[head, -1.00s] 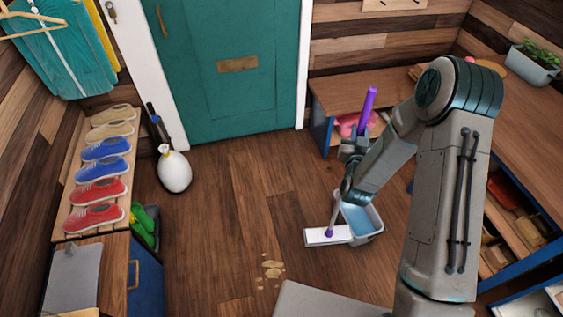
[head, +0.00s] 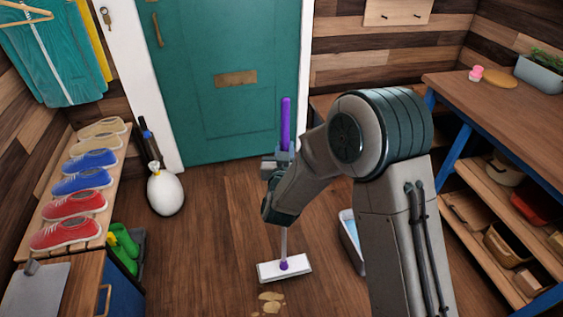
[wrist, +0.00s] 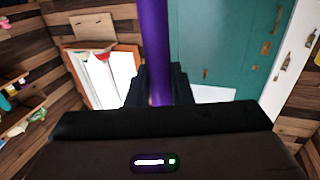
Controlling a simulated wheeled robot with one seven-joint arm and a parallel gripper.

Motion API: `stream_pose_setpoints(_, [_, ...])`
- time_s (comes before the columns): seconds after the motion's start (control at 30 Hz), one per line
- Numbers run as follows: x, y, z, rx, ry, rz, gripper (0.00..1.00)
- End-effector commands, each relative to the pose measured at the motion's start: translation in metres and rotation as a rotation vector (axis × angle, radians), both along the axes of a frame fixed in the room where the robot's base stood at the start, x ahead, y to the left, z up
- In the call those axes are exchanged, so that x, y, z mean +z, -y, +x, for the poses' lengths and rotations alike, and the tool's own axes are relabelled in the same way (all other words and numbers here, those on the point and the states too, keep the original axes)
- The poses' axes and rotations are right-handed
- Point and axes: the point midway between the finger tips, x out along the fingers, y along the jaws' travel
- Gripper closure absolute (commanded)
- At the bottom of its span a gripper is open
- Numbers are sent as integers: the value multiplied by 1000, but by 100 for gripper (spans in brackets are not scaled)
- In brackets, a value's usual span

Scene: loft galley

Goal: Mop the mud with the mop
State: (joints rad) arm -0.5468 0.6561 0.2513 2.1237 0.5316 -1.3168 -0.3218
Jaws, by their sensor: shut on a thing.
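The mop (head: 285,271) has a purple grip, a pale pole and a flat white head. My gripper (head: 279,160) is shut on its purple handle, which also shows between the fingers in the wrist view (wrist: 157,60). The mop stands upright, its head at floor level just behind the mud; I cannot tell whether it presses on the floor. The mud (head: 270,302) is several tan spots on the wooden floor at the bottom of the head view. The mop head and the mud look close, with little or no gap between them.
A bucket with pale blue inside (head: 351,240) stands right of the mop, partly behind my arm. A white sack (head: 166,191) stands by the teal door (head: 222,90). A shoe rack (head: 78,195) lines the left, green boots (head: 124,245) beside it.

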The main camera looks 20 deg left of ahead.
Motion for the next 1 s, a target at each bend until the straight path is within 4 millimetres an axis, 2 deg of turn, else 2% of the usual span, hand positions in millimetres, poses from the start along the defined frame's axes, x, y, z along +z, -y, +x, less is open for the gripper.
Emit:
stream_pose_setpoints(0.1, [-3, -8, -4, 6, 4, 2, 100])
stream_pose_setpoints(0.27, [-8, -9, -5, 7, 3, 1, 100])
stream_pose_setpoints(0.7, [-49, -9, -4, 7, 2, 3, 100])
stream_pose_setpoints(1.0, [-52, -9, -5, 7, 3, 3, 100])
